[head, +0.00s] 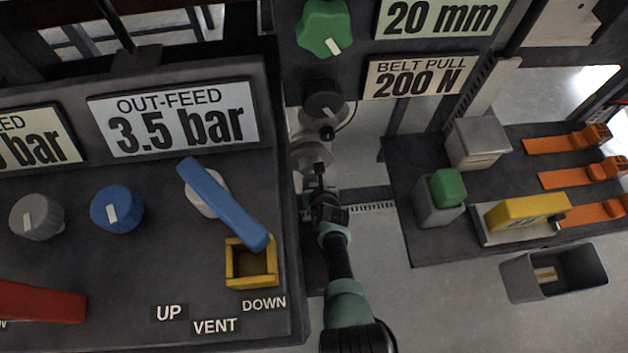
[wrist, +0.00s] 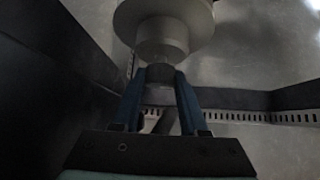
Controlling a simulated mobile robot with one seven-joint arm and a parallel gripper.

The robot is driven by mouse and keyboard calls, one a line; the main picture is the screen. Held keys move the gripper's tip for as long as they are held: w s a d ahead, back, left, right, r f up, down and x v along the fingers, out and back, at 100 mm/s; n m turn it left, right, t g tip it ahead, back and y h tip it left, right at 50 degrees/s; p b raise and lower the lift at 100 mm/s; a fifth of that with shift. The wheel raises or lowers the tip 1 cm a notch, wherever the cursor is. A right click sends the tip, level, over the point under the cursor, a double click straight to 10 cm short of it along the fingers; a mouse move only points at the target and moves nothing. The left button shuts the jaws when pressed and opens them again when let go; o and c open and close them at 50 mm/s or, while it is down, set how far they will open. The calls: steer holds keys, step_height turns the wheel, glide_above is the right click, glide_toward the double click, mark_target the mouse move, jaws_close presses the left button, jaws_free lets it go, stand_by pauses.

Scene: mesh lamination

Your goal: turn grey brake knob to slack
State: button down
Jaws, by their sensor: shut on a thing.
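The grey brake knob (wrist: 163,28) shows in the wrist view as a pale round disc with a narrower stepped hub. In the head view it is the pale round part (head: 311,156) at the edge of the dark machine, left of centre of the gap. My gripper (wrist: 160,76) has its two blue fingers closed on the darker end of the hub. In the head view my gripper (head: 319,186) is just below the knob, and my wrist hides part of the contact. No slack mark is legible.
A dark knob (head: 323,104) and a green knob (head: 324,28) sit above. The left panel holds a blue lever (head: 222,203), a blue knob (head: 117,209) and another grey knob (head: 37,217). A bench (head: 400,165) with blocks and orange tools stands right; a grey bin (head: 555,273) lies below.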

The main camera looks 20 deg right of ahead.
steer(key=shift+c, duration=2.2)
jaws_free()
steer(key=shift+s+r+p, duration=0.3)
steer(key=shift+r+p, duration=0.15)
steer(key=shift+p, duration=0.2)
steer(key=p+v, duration=0.9)
steer(key=v, duration=0.3)
steer(key=shift+p, duration=0.3)
steer(key=shift+f, duration=0.15)
